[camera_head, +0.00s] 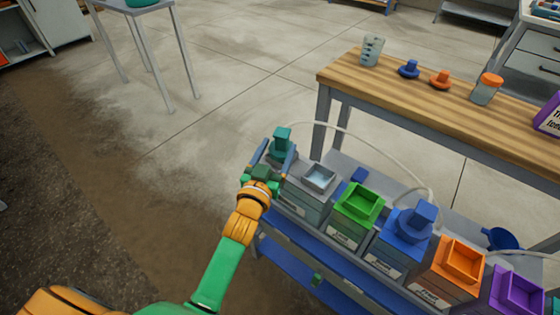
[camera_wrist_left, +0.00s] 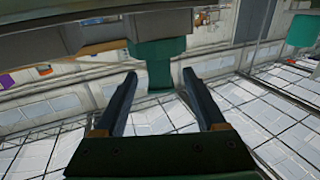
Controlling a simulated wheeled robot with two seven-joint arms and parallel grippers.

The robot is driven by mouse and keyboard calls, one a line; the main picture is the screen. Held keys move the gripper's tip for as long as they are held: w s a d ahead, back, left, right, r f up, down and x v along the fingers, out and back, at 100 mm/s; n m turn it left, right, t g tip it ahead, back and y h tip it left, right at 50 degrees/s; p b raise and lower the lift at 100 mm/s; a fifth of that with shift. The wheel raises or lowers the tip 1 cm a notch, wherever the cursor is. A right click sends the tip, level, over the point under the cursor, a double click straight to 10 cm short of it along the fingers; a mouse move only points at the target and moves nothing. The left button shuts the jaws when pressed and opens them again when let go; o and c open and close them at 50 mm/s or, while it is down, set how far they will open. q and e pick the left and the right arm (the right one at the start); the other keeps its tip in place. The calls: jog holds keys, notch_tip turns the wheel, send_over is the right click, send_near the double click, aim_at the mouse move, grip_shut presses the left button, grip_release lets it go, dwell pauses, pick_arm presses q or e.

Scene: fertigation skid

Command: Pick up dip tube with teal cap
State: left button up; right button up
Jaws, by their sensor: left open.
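The dip tube's teal cap (camera_head: 282,140) stands upright at the left end of the skid, with a pale hose running from near it to the right. My left gripper (camera_head: 276,152) is open, with its fingers reaching to either side of the cap. In the left wrist view the teal cap (camera_wrist_left: 160,62) shows between and just beyond the fingertips (camera_wrist_left: 159,79). I see no clear contact. The tube below the cap is hidden. My right gripper is not in view.
A row of containers, grey (camera_head: 306,201), green (camera_head: 357,211), blue (camera_head: 397,249), orange (camera_head: 447,276) and purple (camera_head: 512,296), stands right of the cap. A wooden bench (camera_head: 430,88) with small parts is behind.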

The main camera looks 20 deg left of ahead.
pick_arm(q)
jog(key=shift+w+f, duration=0.1)
jog(key=shift+w, duration=1.1)
jog(key=shift+s, duration=0.1)
grip_shut()
